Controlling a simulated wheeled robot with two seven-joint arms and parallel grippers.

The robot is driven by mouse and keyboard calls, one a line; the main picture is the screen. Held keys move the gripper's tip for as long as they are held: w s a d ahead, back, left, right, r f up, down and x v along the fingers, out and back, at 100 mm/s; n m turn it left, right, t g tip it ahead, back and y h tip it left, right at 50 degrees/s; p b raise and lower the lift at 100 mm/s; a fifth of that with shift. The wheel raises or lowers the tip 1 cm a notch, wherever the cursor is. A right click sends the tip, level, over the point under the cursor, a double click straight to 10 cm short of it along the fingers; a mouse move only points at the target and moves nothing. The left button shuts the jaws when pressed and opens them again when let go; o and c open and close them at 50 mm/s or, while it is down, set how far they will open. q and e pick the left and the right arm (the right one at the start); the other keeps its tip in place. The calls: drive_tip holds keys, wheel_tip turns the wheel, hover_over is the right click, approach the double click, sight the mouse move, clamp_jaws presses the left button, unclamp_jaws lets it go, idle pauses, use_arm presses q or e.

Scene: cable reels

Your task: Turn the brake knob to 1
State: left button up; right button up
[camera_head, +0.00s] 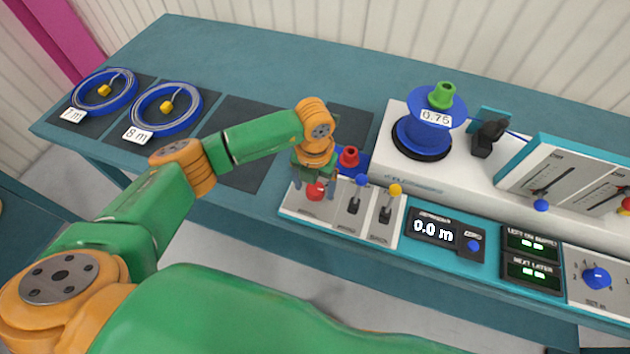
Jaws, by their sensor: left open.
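A blue dial knob (597,278) with numbers around it is on the panel at the far right; I cannot read which number it points to or its label. Three levers are at the panel's left end: a red-topped one (315,191), a blue-topped one (361,180) and a yellow-topped one (395,190). My left gripper (315,187) is open, pointing down at the red-topped lever, with its fingers beside the red ball. I cannot tell whether they touch it. No label here clearly reads as brake. My right gripper is out of view.
A blue reel (408,104) marked 0.75 stands on the white machine (395,170). A display (436,229) reads 0.0 m. A red-topped piece (348,157) is just behind my gripper. Two cable coils (189,118) lie on mats at left. Slider levers (541,205) stand at right.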

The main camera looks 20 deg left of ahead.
use_arm(q)
drive_tip(key=shift+w+f, duration=0.3)
drive_tip(key=shift+w, duration=0.1)
drive_tip(key=shift+s+r, duration=0.1)
drive_tip(key=shift+s, duration=0.05)
clamp_jaws()
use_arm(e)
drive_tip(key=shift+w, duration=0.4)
